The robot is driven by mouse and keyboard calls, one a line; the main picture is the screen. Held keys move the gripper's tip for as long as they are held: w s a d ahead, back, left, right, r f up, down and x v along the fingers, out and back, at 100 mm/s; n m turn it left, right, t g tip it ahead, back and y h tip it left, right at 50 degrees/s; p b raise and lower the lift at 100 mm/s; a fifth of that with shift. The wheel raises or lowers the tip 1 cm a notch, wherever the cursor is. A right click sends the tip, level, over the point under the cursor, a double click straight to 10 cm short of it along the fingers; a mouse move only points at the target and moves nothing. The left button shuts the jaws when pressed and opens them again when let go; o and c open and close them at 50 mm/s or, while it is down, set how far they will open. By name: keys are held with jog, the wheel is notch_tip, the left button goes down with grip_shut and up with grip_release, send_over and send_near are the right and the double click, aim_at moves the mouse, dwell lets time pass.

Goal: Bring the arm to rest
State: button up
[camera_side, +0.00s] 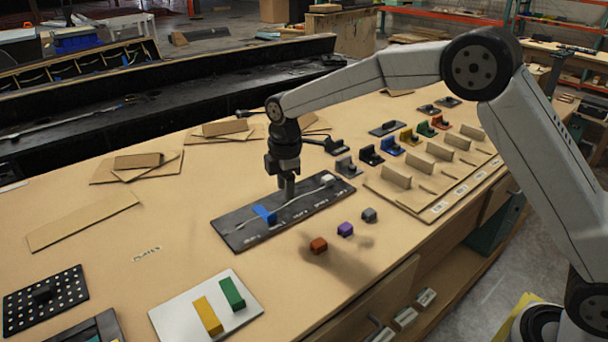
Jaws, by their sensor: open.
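My gripper (288,188) points down over the black panel (233,235) in the middle of the wooden table. The panel carries a light slot along its length, a blue block (264,214) on its left half and a whitish block (327,179) near its right end. The gripper is between these two blocks in the picture. It is open, and I see nothing held in it. The fingertips are small here, and I cannot tell whether they touch the panel. My arm reaches in from the right.
An orange cube (319,245), a purple cube (345,229) and a grey cube (369,215) lie in front of the panel. A white plate (180,317) bears yellow and green blocks. A slotted wooden board (411,209) and several coloured holders stand right. Cardboard pieces (83,221) lie left.

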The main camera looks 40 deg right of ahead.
jog(key=s+d+f+m, duration=0.1)
jog(key=s+d+m, duration=0.2)
jog(key=s+m, duration=0.2)
jog(key=s+d+f+m+t, duration=0.1)
jog(key=s+d+m, duration=0.2)
jog(key=s, duration=0.9)
jog(key=s+d+f+m+t, duration=0.1)
jog(key=s+d+m, duration=0.2)
jog(key=s+m, duration=0.4)
jog(key=shift+s+d+f, duration=0.35)
jog(key=shift+s, duration=0.5)
